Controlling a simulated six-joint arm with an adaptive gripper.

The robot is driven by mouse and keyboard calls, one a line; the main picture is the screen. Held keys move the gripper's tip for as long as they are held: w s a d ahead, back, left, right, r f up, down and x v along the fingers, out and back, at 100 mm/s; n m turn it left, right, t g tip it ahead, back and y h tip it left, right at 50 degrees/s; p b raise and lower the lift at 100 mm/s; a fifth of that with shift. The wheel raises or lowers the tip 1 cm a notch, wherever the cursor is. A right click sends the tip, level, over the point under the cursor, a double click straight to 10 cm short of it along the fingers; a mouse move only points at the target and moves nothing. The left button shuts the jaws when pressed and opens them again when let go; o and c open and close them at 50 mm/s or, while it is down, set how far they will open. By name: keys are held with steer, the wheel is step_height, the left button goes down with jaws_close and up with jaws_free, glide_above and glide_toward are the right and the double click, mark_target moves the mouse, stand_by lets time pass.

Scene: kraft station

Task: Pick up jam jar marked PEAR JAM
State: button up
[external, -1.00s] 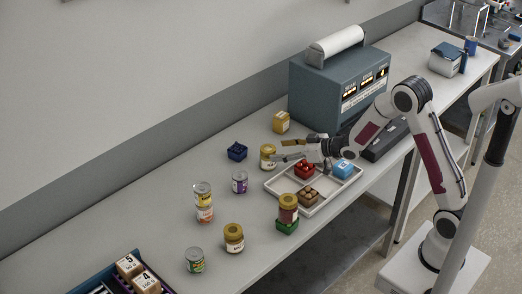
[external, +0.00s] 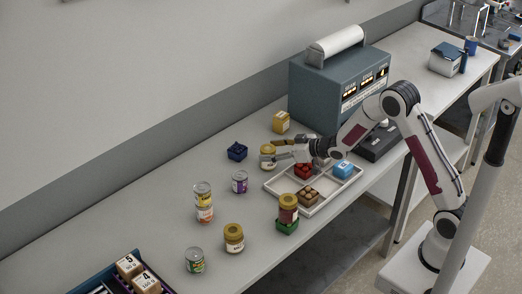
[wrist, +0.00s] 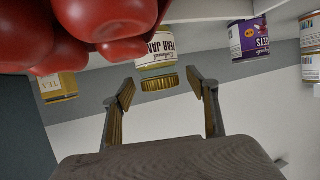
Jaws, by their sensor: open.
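The jam jar marked PEAR JAM (wrist: 158,48) shows upside down in the wrist view, with a cream label and a ribbed gold lid, just beyond the fingertips. In the external view the jar (external: 267,162) stands upright on the table, left of the divided tray. My gripper (external: 273,150) is level and open, its fingers reaching the jar's near side at about lid height. In the wrist view my gripper (wrist: 160,84) has one finger on each side of the lid, with gaps and nothing held.
The white tray (external: 320,205) holds a red box (external: 304,171), a brown box and a blue box (external: 343,168) under and beside my wrist.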

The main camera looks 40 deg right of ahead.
steer(key=c, duration=1.5)
steer(key=shift+r, duration=0.15)
steer(key=shift+r, duration=4.9)
